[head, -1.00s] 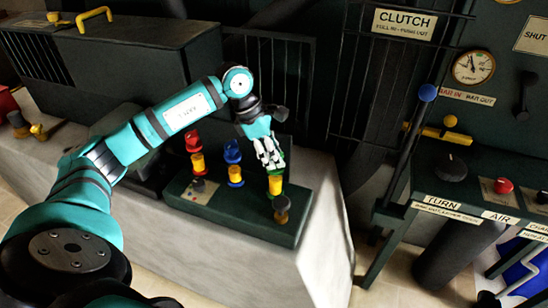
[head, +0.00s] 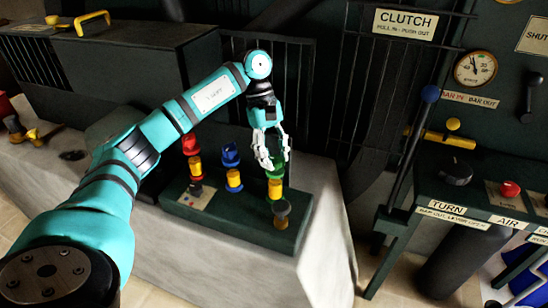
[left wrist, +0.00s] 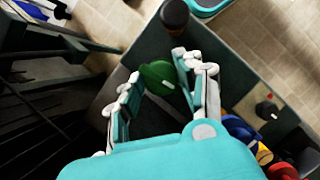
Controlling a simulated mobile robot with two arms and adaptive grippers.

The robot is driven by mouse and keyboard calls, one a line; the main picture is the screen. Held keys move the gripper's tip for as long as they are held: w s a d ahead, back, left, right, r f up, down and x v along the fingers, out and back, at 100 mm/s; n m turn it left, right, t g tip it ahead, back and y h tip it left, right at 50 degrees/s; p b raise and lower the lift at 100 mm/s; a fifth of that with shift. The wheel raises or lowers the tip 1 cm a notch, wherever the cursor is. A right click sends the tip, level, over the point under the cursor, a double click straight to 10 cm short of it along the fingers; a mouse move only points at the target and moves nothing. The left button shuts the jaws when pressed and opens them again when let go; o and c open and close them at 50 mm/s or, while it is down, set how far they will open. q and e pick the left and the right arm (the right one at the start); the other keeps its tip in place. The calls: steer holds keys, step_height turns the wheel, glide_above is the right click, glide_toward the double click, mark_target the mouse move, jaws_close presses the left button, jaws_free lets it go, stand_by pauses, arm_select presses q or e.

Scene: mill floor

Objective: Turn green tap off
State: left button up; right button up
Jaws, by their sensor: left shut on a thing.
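The green tap (head: 278,168) stands on a yellow stem on the dark green valve board, near its right end. My left gripper (head: 269,161) points down over it, shut on its green knob, and its fingers hide part of it. In the left wrist view the round green knob (left wrist: 161,77), with a pale mark on it, sits between the two fingers of my left gripper (left wrist: 157,79). My right gripper is not in view.
A red tap (head: 190,144) and a blue tap (head: 231,155) stand left of the green one. A black-topped post (head: 281,208) stands just in front of it. The valve board (head: 240,224) lies on a pale stone block (head: 325,230). Dark bars (head: 300,90) rise behind.

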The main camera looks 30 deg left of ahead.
arm_select(q)
steer(key=shift+w+m, duration=0.1)
steer(key=shift+m, duration=0.8)
steer(key=shift+r+g, duration=0.1)
steer(key=shift+g, duration=0.2)
steer(key=o, duration=1.1)
steer(key=shift+c, duration=0.2)
steer(key=shift+o, duration=0.2)
steer(key=v, duration=1.1)
steer(key=shift+r+b, duration=0.3)
steer(key=shift+r, duration=0.15)
